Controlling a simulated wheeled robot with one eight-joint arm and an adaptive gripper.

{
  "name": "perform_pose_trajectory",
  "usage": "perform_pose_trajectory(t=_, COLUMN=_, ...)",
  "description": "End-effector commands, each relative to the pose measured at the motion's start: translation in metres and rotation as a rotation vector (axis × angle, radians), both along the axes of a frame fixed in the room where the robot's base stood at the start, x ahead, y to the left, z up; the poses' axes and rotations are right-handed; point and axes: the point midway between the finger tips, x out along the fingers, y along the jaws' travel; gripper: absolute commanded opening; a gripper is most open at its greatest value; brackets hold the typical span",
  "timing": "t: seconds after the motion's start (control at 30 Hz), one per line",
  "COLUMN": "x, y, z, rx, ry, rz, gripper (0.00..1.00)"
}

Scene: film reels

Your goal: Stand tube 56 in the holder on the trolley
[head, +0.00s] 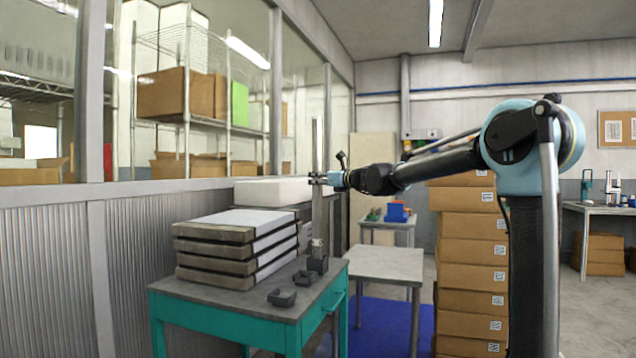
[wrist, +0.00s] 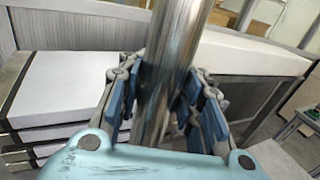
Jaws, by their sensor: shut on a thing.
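A long shiny metal tube (head: 318,215) stands about upright over the teal-framed table with a grey top (head: 245,307). It also fills the middle of the wrist view (wrist: 172,65), where it leans a little in the picture. I cannot read a number on it. My gripper (head: 320,179) is shut on the tube around its middle; its blue-padded fingers show on both sides of the tube in the wrist view (wrist: 166,100). The tube's lower end is at a small dark holder (head: 317,265) near the table's back right. I cannot tell whether it is inside or just above or behind it.
Another small dark open block (head: 282,297) lies in front on the same top. A stack of grey-and-white flat cases (head: 237,247) is close on the left. A bare grey table (head: 385,265) and tall stacked cartons (head: 470,275) stand to the right.

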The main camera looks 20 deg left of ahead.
Motion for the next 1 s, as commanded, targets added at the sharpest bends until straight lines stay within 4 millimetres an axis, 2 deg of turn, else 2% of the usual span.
perform_pose_trajectory(t=0.3, x=0.0, y=0.0, z=-0.005, rx=0.0, ry=0.0, rz=0.0, gripper=0.0)
perform_pose_trajectory(t=0.33, x=0.0, y=0.0, z=-0.005, rx=0.0, ry=0.0, rz=0.0, gripper=0.34)
perform_pose_trajectory(t=0.37, x=0.0, y=0.0, z=-0.005, rx=0.0, ry=0.0, rz=0.0, gripper=0.41)
perform_pose_trajectory(t=0.73, x=0.0, y=-0.001, z=-0.005, rx=0.0, ry=0.0, rz=-0.001, gripper=0.42)
perform_pose_trajectory(t=1.0, x=-0.008, y=-0.016, z=-0.005, rx=0.0, ry=0.0, rz=-0.001, gripper=0.42)
